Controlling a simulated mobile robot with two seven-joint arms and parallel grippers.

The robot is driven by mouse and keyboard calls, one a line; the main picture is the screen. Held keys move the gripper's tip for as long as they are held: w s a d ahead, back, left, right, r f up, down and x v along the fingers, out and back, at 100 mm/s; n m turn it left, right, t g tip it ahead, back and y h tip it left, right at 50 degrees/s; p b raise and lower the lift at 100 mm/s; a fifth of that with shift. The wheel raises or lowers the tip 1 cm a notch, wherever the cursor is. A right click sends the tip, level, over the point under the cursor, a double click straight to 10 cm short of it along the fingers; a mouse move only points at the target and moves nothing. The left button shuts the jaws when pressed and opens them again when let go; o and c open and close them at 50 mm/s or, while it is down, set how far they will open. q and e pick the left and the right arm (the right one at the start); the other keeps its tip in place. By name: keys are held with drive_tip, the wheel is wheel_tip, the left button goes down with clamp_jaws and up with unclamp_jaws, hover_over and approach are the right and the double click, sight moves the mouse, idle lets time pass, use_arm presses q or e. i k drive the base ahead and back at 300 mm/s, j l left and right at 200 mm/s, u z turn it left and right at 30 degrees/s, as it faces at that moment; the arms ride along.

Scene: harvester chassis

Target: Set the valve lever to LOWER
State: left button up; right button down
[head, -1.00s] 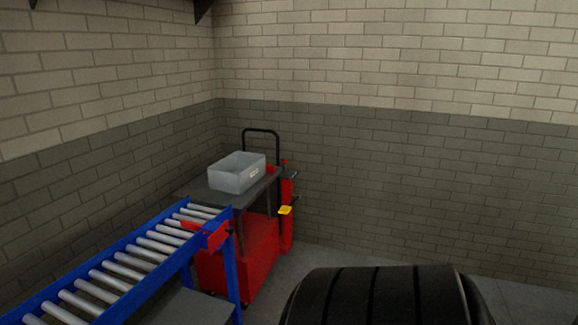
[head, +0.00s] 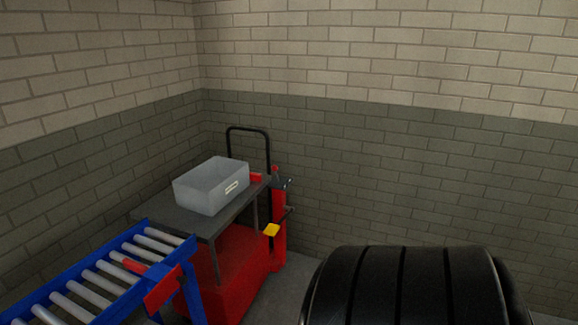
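A red cart (head: 235,275) stands near the corner of the room with a dark grey top and a black hoop handle (head: 248,129). At its right end is a narrow red column (head: 279,235) with small dark lever-like parts (head: 287,184) and a yellow pedal-like piece (head: 271,230). I cannot tell which of these, if any, is the valve lever, and no LOWER marking can be read. Neither of my grippers is in view.
A grey bin (head: 211,187) with a pale label sits on the cart top. A blue roller conveyor (head: 95,280) with a red end piece (head: 162,288) is at lower left. A large black ribbed tyre-like object (head: 415,285) fills the lower right. Brick walls close the back.

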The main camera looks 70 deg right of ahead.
sight(275, 168)
drive_tip(key=l, duration=1.05)
drive_tip(key=i+l, duration=0.1)
drive_tip(key=l, duration=0.9)
drive_tip(key=l+z, duration=0.1)
drive_tip(key=l, duration=0.95)
drive_tip(key=i+l, duration=0.1)
drive_tip(key=l, duration=0.9)
